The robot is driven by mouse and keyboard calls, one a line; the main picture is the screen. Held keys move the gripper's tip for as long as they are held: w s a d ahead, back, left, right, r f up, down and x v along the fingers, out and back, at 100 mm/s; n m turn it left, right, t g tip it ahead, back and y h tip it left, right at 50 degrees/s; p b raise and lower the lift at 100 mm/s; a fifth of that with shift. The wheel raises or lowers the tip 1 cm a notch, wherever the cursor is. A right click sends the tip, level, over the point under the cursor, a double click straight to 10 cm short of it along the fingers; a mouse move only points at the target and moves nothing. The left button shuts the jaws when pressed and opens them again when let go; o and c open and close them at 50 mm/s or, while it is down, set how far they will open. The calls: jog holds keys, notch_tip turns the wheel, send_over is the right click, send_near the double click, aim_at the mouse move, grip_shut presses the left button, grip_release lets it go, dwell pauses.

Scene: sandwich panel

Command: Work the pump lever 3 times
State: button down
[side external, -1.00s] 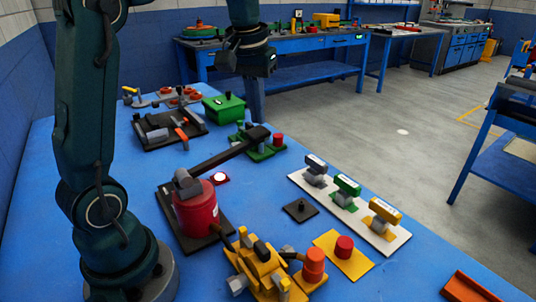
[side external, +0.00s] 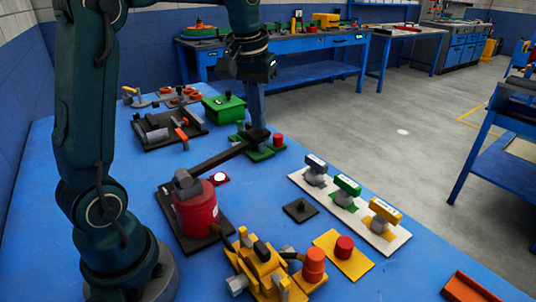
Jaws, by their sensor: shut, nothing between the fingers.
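The pump is a red cylinder (side external: 197,210) on a dark base plate, with a grey pivot block on top. Its long black lever (side external: 222,153) slants up from the pivot to the right, and its free end is near the green fixture. My gripper (side external: 256,76) is above and beyond the lever's free end, apart from it. It is shut and empty, and its fingertips are small and dark in this view.
A yellow clamp fixture (side external: 262,270) stands in front. A white plate with several coloured switches (side external: 347,190) is at right. A green box (side external: 224,108) and a dark tray fixture (side external: 165,130) are behind.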

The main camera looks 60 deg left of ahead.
aim_at(256, 132)
jog(key=shift+f, duration=2.5)
jog(key=shift+s+f, duration=0.1)
jog(key=shift+f, duration=0.45)
jog(key=shift+r, duration=3.55)
jog(key=shift+r, duration=0.1)
jog(key=shift+r, duration=2.4)
